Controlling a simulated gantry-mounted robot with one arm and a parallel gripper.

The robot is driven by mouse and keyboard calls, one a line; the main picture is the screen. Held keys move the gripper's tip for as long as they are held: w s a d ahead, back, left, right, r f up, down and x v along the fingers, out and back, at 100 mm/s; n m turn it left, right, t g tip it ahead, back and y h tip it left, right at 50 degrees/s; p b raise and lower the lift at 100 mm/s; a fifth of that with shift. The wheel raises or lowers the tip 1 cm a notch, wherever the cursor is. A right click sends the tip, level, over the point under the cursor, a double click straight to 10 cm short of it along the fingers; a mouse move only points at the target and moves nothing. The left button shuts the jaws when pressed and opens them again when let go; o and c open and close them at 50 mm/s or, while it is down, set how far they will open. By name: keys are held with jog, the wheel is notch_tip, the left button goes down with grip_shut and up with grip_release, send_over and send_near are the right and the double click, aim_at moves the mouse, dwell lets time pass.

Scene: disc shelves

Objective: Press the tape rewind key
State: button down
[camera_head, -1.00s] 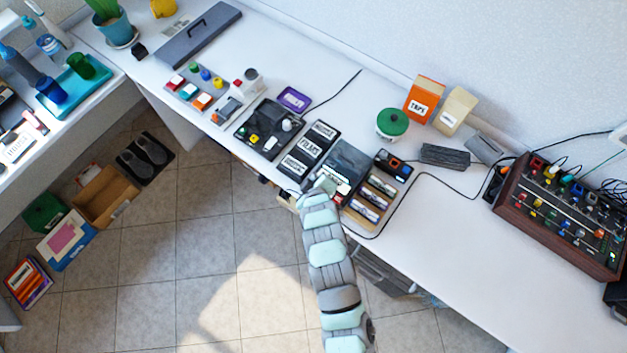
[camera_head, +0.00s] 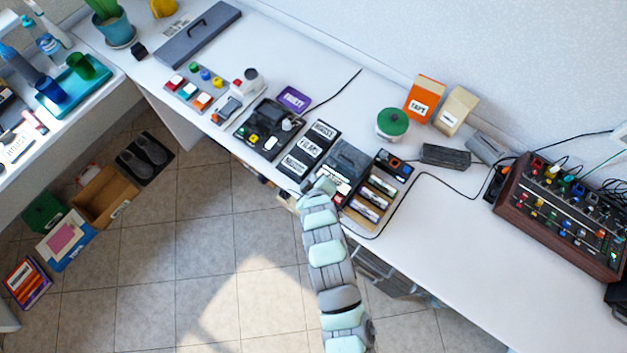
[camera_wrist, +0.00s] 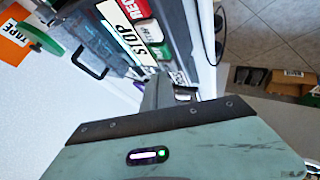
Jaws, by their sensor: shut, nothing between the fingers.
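The dark tape deck (camera_head: 350,160) stands near the desk's front edge, with its keys on the side facing my arm. In the wrist view the deck's clear lid (camera_wrist: 92,45) shows at upper left. Smaller labelled keys (camera_wrist: 178,76) lie further down, partly hidden by my fingers. My gripper (camera_wrist: 165,88) is shut and empty, close over the key row. I cannot tell whether it touches a key. Its tip (camera_head: 322,184) is at the deck's front edge.
Labelled black cases (camera_head: 309,147) stand left of the deck, and a rack of cassettes (camera_head: 375,198) is close on its right. A black cable (camera_head: 412,190) curls past the rack. The desk's right front (camera_head: 455,235) is clear.

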jog(key=shift+f, duration=0.45)
dwell(0.3)
jog(key=shift+r, duration=0.15)
jog(key=shift+r+p, duration=0.3)
jog(key=shift+r, duration=0.45)
jog(key=shift+r+p, duration=1.5)
jog(key=shift+r, duration=0.95)
